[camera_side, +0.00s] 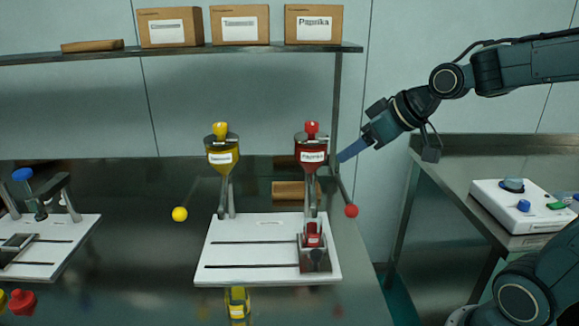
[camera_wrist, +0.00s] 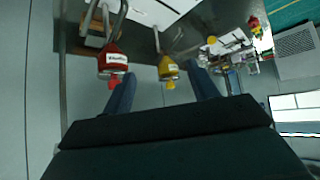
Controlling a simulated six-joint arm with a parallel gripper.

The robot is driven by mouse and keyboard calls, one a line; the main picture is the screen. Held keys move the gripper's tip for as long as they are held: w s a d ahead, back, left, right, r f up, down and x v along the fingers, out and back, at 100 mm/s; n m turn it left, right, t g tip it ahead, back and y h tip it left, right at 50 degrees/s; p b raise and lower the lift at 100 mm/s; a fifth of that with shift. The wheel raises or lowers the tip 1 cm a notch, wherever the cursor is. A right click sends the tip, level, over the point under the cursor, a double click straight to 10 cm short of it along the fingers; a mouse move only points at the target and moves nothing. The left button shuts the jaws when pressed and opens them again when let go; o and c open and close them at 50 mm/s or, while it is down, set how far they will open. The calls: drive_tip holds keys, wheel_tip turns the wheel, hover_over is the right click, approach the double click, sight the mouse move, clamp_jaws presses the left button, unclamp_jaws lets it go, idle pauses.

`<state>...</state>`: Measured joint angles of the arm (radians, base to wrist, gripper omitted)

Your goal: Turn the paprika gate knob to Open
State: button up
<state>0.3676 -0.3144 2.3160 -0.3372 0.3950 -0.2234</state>
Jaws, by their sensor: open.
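The paprika hopper (camera_side: 312,152) is a dark red funnel with a white label and a red cap (camera_side: 312,128) on top. A red ball knob (camera_side: 351,211) sits at the end of a thin lever slanting down to the right from it. My gripper (camera_side: 341,157) reaches in from the right, its blue fingers close beside the hopper in the picture. Contact cannot be told. In the wrist view the red hopper (camera_wrist: 112,60) appears upside down near the left finger. My gripper (camera_wrist: 162,72) is open with nothing held. The red ball is not clear in the wrist view.
A yellow hopper (camera_side: 221,157) with a yellow ball knob (camera_side: 180,214) stands left. A white board (camera_side: 225,262) lies below, bearing a small red container (camera_side: 313,236). A shelf with boxes (camera_side: 317,24) runs above. A white control box (camera_side: 525,205) sits on the right bench.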

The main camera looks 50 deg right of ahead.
drive_tip(key=w+d+t, duration=0.2)
drive_tip(key=w+d, duration=0.6)
drive_tip(key=m+t, duration=0.1)
drive_tip(key=t, duration=0.2)
approach(314, 123)
drive_tip(key=v, duration=0.3)
drive_tip(key=shift+a+r+h, duration=0.2)
drive_tip(key=shift+a+h, duration=0.2)
drive_tip(key=shift+w, duration=0.1)
drive_tip(key=shift+f+x, duration=0.1)
drive_tip(key=shift+x, duration=3.3)
drive_tip(key=shift+f+x, duration=0.15)
drive_tip(key=shift+x, duration=3.25)
drive_tip(key=c, duration=1)
